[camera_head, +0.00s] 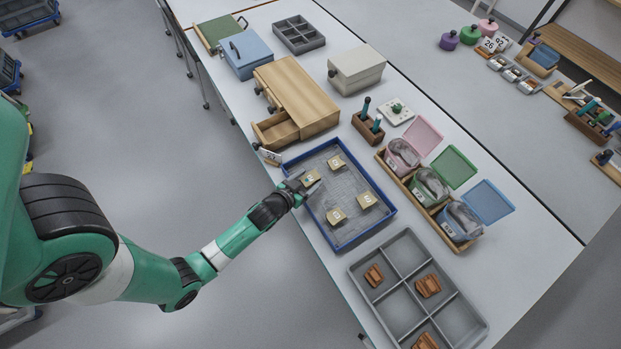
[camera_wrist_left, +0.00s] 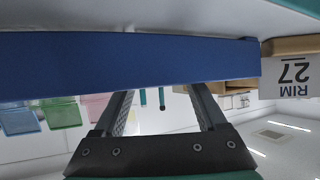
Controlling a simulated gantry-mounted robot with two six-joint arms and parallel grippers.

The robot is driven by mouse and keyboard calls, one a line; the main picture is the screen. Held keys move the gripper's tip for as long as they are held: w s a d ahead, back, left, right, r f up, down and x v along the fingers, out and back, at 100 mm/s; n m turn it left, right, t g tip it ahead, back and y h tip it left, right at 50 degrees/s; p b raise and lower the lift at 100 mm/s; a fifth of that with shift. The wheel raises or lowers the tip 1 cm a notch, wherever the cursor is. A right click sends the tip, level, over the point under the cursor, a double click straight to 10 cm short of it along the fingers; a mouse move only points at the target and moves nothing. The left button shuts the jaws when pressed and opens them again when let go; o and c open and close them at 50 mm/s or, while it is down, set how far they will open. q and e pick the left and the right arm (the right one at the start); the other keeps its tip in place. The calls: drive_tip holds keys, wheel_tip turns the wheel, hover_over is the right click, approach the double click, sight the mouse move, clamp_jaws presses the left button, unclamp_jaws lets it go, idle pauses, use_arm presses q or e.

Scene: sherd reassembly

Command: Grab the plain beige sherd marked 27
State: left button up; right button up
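Several beige sherds lie apart in the blue-rimmed tray (camera_head: 382,231): one at the back (camera_head: 337,162), one beside my gripper (camera_head: 311,178), one at the right (camera_head: 366,200) and one at the front (camera_head: 336,215). Their marks are too small to read. My left gripper (camera_head: 297,184) is at the tray's left rim, close to the left sherd. In the left wrist view its two fingers (camera_wrist_left: 161,92) stand apart with no sherd visible between them; the blue tray wall (camera_wrist_left: 130,62) hides the tips. A card reading "RIM 27" (camera_wrist_left: 291,77) shows upside down there. My right gripper is out of view.
A wooden drawer box (camera_head: 297,95) with an open drawer stands behind the tray. Bins with pink, green and blue lids (camera_head: 430,187) stand to its right. A grey compartment tray (camera_head: 375,318) with reddish-brown sherds is in front.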

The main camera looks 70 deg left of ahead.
sight(306, 183)
use_arm(q)
clamp_jaws()
drive_tip(key=shift+r, duration=0.1)
drive_tip(key=shift+r, duration=0.25)
drive_tip(key=r+p, duration=0.1)
drive_tip(key=r, duration=0.1)
drive_tip(key=s+r+p, duration=0.1)
drive_tip(key=r+p, duration=0.1)
drive_tip(key=shift+d+r, duration=0.2)
drive_tip(key=s+r+p, duration=0.1)
drive_tip(key=s+d+r+p, duration=0.1)
drive_tip(key=r, duration=0.1)
drive_tip(key=s+r+p, duration=0.1)
drive_tip(key=shift+s+d+r, duration=0.2)
drive_tip(key=shift+s+r, duration=0.1)
drive_tip(key=shift+s, duration=0.05)
drive_tip(key=s+a+f+p+v, duration=0.1)
drive_tip(key=v, duration=0.8)
drive_tip(key=shift+s, duration=0.4)
